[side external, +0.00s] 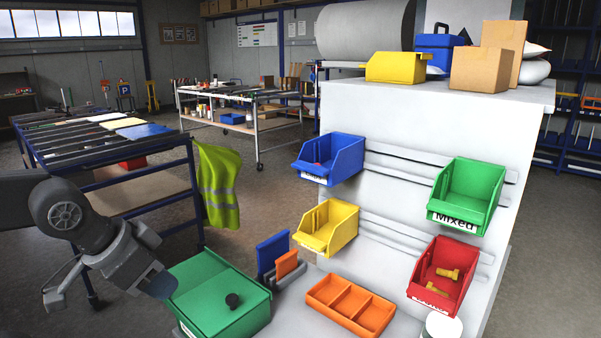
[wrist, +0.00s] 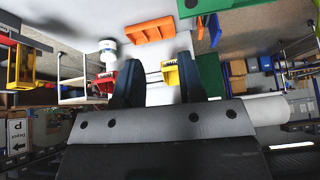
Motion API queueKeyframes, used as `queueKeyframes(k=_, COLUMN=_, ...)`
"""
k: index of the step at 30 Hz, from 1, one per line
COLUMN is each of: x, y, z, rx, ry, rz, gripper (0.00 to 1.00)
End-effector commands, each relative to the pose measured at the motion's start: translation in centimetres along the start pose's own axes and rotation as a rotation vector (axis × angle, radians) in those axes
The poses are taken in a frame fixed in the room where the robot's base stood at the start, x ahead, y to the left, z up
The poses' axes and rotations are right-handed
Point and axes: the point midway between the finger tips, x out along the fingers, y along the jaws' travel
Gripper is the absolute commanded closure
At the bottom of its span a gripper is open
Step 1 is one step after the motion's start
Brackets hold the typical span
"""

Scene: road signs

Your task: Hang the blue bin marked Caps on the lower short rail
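The blue bin (side external: 335,160) hangs at the left end of the upper rail (side external: 405,165) on the white panel. Its front label is too small to read, and something reddish lies inside. The lower rail (side external: 392,232) holds a yellow bin (side external: 330,228) at its left and a red bin (side external: 440,275) with yellow bolts at its right. My gripper (side external: 160,283) is low at the left, by the green box and away from the bins. In the wrist view my gripper (wrist: 158,78) has its two dark fingers apart, with nothing held between them. I cannot make out the blue bin there.
A green bin marked Mixed (side external: 467,195) hangs at the right of the upper rail. An orange divided tray (side external: 350,305), a green lidded box (side external: 215,295) and a white round container (side external: 442,325) stand below. The rail stretches between left and right bins are bare.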

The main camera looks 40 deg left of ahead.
Motion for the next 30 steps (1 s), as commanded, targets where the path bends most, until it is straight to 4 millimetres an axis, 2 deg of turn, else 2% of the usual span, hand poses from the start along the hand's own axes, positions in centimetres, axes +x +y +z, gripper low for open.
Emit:
queueKeyframes(k=8, x=3.0, y=0.2, z=-7.5, rx=0.492, ry=0.337, rz=-0.083, gripper=0.64)
queueKeyframes(k=12, x=3.8, y=0.3, z=-11.5, rx=0.777, ry=0.525, rz=-0.227, gripper=0.64)
queueKeyframes(k=18, x=3.8, y=0.2, z=-15.8, rx=1.123, ry=0.723, rz=-0.532, gripper=0.64)
queueKeyframes(k=24, x=3.2, y=0.1, z=-17.8, rx=1.311, ry=0.800, rz=-0.788, gripper=0.64)
queueKeyframes(k=30, x=3.1, y=0.1, z=-18.6, rx=1.356, ry=0.813, rz=-0.866, gripper=0.64)
